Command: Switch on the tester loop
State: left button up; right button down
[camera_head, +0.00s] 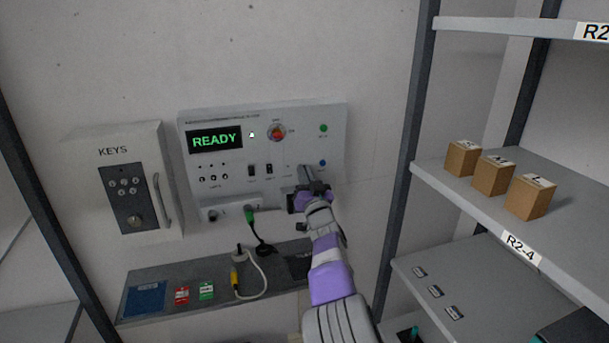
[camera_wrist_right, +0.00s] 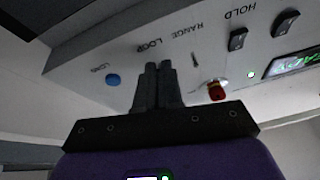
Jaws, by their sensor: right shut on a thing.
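The tester (camera_head: 230,170) is a grey wall panel with a green READY display (camera_head: 214,139). My right gripper (camera_head: 308,180) is at its lower right. In the right wrist view its fingertips (camera_wrist_right: 158,68) are together beside the LOOP label (camera_wrist_right: 158,46), shut on the loop switch, which the fingers hide. The switch's position cannot be seen. A small toggle by the RANGE label (camera_wrist_right: 194,60) stands beside the fingers, apart from them. My left gripper is not in view.
A blue button (camera_wrist_right: 113,80) and a red knob (camera_wrist_right: 216,89) are close to the fingers. A green plug (camera_head: 250,214) with a black cable sits below the panel. A ledge (camera_head: 222,308) holds small items. A KEYS box (camera_head: 123,185) is left; shelves with boxes (camera_head: 494,175) are right.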

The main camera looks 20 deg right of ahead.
jog(key=shift+r, duration=0.1)
jog(key=shift+s+d+r+g+p, duration=0.15)
jog(key=shift+r+g+p, duration=0.25)
jog(key=shift+g+p, duration=0.35)
jog(key=shift+r+g+p, duration=0.35)
jog(key=shift+g+p, duration=0.9)
jog(key=shift+p, duration=1.5)
jog(key=shift+r+g+p, duration=0.3)
jog(key=shift+g+p, duration=0.95)
jog(key=shift+p, duration=1.55)
jog(key=shift+r+g+p, duration=0.35)
jog(key=shift+g+p, duration=0.9)
jog(key=shift+p, duration=1.5)
jog(key=shift+f, duration=0.1)
jog(key=c, duration=1.3)
grip_release()
